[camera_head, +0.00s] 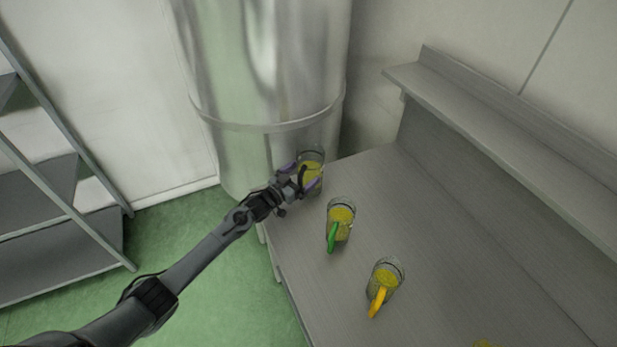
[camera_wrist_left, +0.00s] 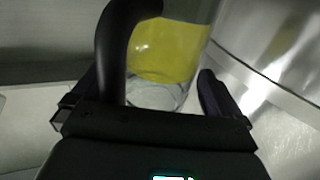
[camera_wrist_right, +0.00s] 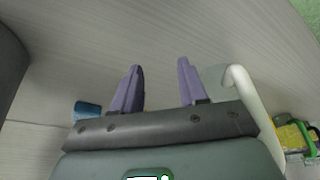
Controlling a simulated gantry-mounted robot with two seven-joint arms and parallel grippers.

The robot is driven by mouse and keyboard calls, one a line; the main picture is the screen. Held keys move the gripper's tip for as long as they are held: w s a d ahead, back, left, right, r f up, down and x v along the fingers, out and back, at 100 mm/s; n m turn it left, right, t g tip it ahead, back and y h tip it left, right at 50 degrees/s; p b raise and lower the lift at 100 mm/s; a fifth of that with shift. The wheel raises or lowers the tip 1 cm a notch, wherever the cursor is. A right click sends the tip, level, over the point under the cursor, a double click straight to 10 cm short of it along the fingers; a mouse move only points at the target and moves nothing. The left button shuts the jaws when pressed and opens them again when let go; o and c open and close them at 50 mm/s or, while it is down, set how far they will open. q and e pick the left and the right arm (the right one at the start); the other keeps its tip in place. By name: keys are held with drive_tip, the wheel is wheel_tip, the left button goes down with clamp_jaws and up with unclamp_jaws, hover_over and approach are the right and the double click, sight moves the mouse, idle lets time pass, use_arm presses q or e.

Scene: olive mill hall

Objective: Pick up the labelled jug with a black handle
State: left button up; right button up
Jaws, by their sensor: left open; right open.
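The labelled jug with a black handle (camera_head: 312,158) stands at the far left corner of the grey bench. It is clear glass with a yellow label. In the left wrist view its black handle (camera_wrist_left: 116,45) and yellow label (camera_wrist_left: 170,52) lie between the spread fingers. My left gripper (camera_head: 303,178) is open around the jug's handle side; whether a finger touches is unclear. My right gripper (camera_wrist_right: 160,68) is open and empty above a grey surface, and is out of the head view.
A green-handled jug (camera_head: 341,218) and a yellow-handled jug (camera_head: 386,275) stand nearer on the bench (camera_head: 430,225). A large metal tank (camera_head: 265,70) rises behind the black-handled jug. The right wrist view shows a white handle (camera_wrist_right: 241,85) and a blue object (camera_wrist_right: 87,110).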

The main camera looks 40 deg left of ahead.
use_arm(q)
drive_tip(key=shift+c, duration=0.2)
drive_tip(key=c, duration=1.2)
drive_tip(key=shift+r, duration=0.1)
drive_tip(key=shift+c, duration=0.5)
drive_tip(key=shift+r, duration=0.2)
use_arm(e)
drive_tip(key=shift+r, duration=0.1)
